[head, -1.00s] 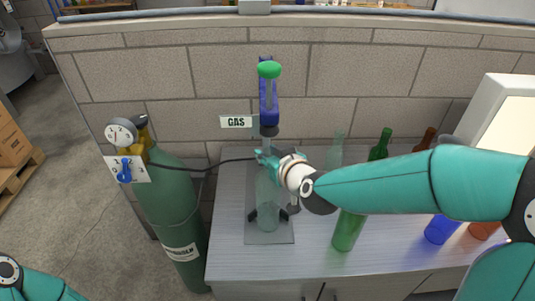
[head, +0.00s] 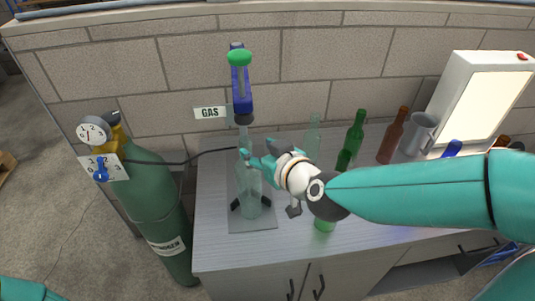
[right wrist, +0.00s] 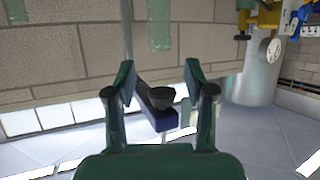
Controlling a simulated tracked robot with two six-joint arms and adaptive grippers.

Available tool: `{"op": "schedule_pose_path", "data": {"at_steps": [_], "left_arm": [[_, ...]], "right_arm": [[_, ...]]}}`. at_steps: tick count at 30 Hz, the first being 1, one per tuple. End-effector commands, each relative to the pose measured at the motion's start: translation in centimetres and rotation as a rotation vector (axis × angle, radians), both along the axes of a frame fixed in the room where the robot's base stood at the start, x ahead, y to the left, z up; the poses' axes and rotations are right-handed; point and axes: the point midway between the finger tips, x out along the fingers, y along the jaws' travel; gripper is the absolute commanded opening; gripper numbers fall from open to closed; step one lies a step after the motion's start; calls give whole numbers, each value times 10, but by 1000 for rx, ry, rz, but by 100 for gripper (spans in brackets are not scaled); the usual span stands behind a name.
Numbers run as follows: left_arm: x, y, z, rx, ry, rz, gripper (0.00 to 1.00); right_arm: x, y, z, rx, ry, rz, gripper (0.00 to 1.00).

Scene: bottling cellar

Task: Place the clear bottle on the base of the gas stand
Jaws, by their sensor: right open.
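A clear bottle (head: 250,207) stands upright on the grey base plate (head: 268,226) of the gas stand, between the black guides. The stand's blue head (head: 241,92) with its green knob is above the bottle. My right gripper (head: 254,161) is open beside the upper part of this bottle, on its right; whether it touches the glass I cannot tell. In the right wrist view the two fingers (right wrist: 159,78) are apart, with the blue head and its black nozzle (right wrist: 160,98) seen beyond them. My left gripper is out of view.
Another clear bottle (head: 313,138), green bottles (head: 355,133) and a brown bottle (head: 391,136) stand on the bench to the right, near a grey jug (head: 419,132) and a light box (head: 483,92). A green gas cylinder (head: 158,205) with a hose stands left.

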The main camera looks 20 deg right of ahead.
Motion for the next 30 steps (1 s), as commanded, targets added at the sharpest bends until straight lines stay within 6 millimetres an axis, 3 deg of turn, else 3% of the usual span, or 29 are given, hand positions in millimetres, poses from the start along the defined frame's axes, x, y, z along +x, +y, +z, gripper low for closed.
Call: {"op": "schedule_pose_path", "data": {"at_steps": [3,9,30], "left_arm": [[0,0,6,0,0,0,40],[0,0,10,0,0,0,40],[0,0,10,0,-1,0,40]], "right_arm": [[-20,-3,11,0,-3,0,54],[-36,-5,16,1,-1,0,54],[-38,-5,16,0,0,-2,54]]}}
